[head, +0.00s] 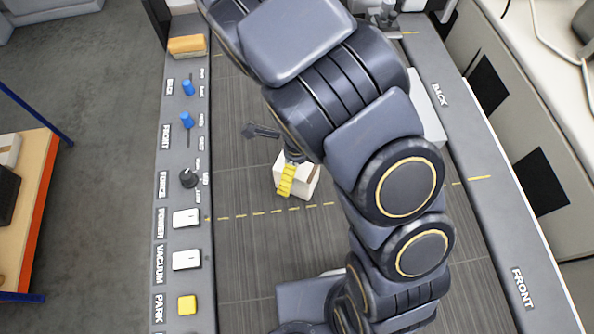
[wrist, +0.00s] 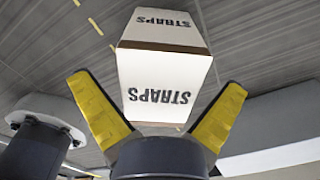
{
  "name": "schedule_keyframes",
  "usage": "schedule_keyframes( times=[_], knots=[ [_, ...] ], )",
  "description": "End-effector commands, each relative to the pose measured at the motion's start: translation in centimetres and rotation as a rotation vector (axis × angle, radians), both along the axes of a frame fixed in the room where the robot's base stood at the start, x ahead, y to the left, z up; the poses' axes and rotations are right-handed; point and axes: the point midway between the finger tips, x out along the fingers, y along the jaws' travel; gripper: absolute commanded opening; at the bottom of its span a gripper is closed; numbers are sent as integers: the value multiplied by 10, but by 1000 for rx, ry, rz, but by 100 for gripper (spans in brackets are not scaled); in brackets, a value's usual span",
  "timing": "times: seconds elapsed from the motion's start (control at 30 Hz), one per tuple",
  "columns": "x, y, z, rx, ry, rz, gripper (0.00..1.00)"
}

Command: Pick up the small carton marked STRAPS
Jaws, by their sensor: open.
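The small carton marked STRAPS (wrist: 162,80) is white with brown edges and black lettering on two faces. In the wrist view it stands between and just beyond the two yellow fingers of my gripper (wrist: 160,115), which is open. I cannot tell whether either finger touches it. In the head view the carton (head: 308,178) sits on the grey slatted bed, and a yellow finger of my gripper (head: 286,180) overlaps its left side. My arm hides part of the bed and possibly the carton's far side.
A control strip (head: 180,215) with blue levers, a black knob and buttons runs along the left of the bed. A sponge-like orange block (head: 187,46) lies at its top. A pale block (head: 428,110) stands at the right, partly behind my arm. The bed left of the carton is mostly clear.

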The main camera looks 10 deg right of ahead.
Motion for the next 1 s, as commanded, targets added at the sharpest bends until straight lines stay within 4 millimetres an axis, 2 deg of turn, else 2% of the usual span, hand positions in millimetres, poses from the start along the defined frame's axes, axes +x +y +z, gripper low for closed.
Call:
schedule_keyframes(
  times=[0.13, 0.43, 0.47, 0.5, 0.57, 0.6, 0.7, 1.0],
  knots=[
    [-1, 0, -10, 0, 6, -1, 100],
    [-1, -1, -11, -3, 3, 1, 100],
    [-1, -1, -11, -3, 3, 1, 95],
    [-1, -1, -11, -3, 3, 1, 78],
    [-1, -1, -11, -3, 3, 1, 53],
    [-1, -1, -11, -2, 4, 1, 45],
    [-1, -1, -11, -2, 4, 0, 36],
    [-1, -1, -11, -2, 4, 0, 36]
  ],
)
